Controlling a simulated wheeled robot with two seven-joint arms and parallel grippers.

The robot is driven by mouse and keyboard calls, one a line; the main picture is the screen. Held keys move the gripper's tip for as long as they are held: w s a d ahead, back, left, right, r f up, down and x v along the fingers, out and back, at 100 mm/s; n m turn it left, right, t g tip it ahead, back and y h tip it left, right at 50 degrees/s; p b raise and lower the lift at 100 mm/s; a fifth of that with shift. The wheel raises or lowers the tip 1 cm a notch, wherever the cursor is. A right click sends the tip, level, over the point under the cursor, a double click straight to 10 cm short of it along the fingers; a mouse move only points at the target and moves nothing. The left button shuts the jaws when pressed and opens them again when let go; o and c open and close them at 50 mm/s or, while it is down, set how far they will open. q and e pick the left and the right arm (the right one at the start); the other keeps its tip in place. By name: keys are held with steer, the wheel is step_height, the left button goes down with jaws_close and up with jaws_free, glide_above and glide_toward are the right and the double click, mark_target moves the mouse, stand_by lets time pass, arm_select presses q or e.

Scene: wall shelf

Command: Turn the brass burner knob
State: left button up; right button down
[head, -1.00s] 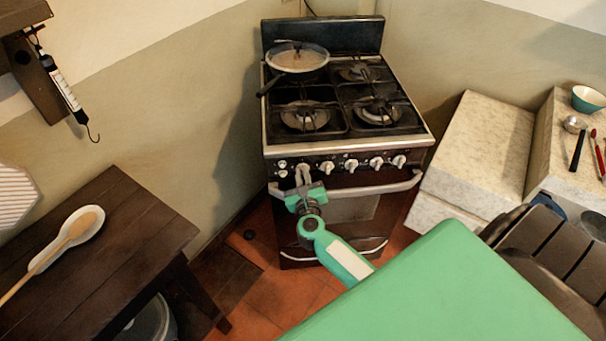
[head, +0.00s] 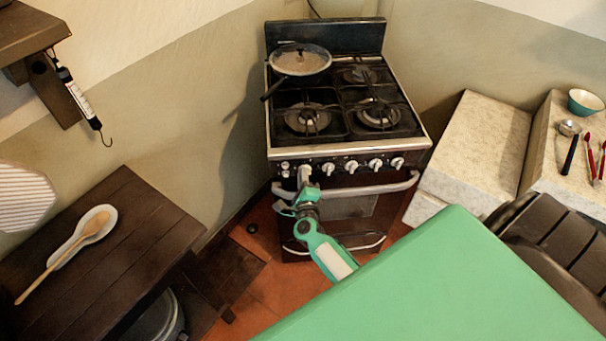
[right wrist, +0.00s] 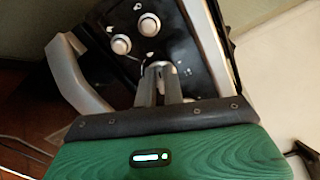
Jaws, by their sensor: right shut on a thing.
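The stove (head: 345,150) stands in the corner with a row of pale metal knobs on its dark front panel. My right gripper (head: 304,175) reaches up to the left end of this row. In the right wrist view, its two fingers (right wrist: 159,82) are shut on the burner knob (right wrist: 158,66), which shows only as a small bit between the fingertips. The head view hides this knob behind the fingers. The gripper is rolled, so its jaws look narrow from the head. My left gripper is not in view.
The oven handle (head: 365,189) runs just below the knobs, close to my right gripper. Two round controls (right wrist: 121,44) sit beside the held knob. A lidded pan (head: 300,60) sits on the back left burner. A wooden table (head: 130,225) stands left.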

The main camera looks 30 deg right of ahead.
steer(key=shift+f+n+p, duration=0.15)
steer(key=shift+n+p, duration=0.25)
steer(key=shift+n, duration=0.8)
steer(key=c, duration=1.5)
jaws_free()
steer(key=shift+a, duration=0.1)
steer(key=b+v, duration=0.2)
steer(key=v, duration=1.1)
steer(key=shift+s+b, duration=0.35)
steer(key=shift+b, duration=0.05)
steer(key=shift+a, duration=0.1)
